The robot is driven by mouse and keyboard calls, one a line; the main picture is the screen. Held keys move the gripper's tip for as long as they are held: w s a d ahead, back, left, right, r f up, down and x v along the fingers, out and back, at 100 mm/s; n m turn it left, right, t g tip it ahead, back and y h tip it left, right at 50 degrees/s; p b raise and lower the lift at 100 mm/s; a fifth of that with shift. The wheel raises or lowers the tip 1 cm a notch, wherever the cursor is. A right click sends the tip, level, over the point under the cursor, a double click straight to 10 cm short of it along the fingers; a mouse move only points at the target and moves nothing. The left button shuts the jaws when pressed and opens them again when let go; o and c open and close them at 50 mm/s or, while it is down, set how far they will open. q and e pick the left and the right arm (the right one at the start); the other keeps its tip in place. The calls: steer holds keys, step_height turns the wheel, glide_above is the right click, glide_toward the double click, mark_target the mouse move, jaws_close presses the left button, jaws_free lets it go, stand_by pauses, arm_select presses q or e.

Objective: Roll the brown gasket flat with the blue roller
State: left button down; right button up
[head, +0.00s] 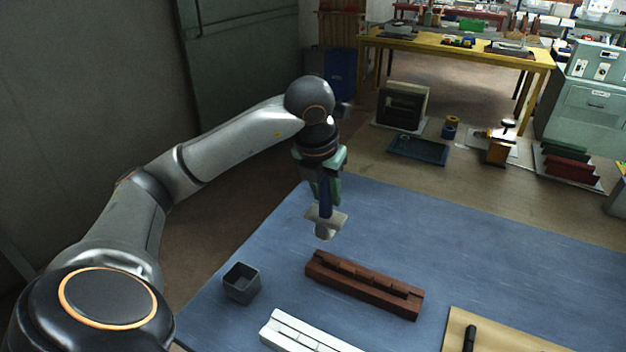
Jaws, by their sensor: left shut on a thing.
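My left gripper (323,200) points down over the far left part of the blue mat. It is shut on the blue handle of a roller (325,222), whose pale grey head hangs below the fingers. The roller appears held above the mat, apart from the brown piece. A long brown frame-like piece (365,291) with raised blocks and a groove lies on the mat, below and to the right of the roller. I cannot tell whether the brown gasket is this piece or lies in it. My right gripper is out of view.
A small open grey box (241,283) stands left of the brown piece. A white grooved bar (300,334) lies at the bottom edge. A tan board (500,334) with a black-handled tool (469,338) is bottom right. The mat (480,250) is clear at the right.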

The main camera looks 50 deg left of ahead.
mark_target(326, 217)
arm_select(q)
steer(key=shift+f+b, duration=2.35)
steer(key=shift+f, duration=0.5)
steer(key=shift+f+b, duration=0.55)
steer(key=shift+f, duration=0.1)
steer(key=shift+d, duration=0.15)
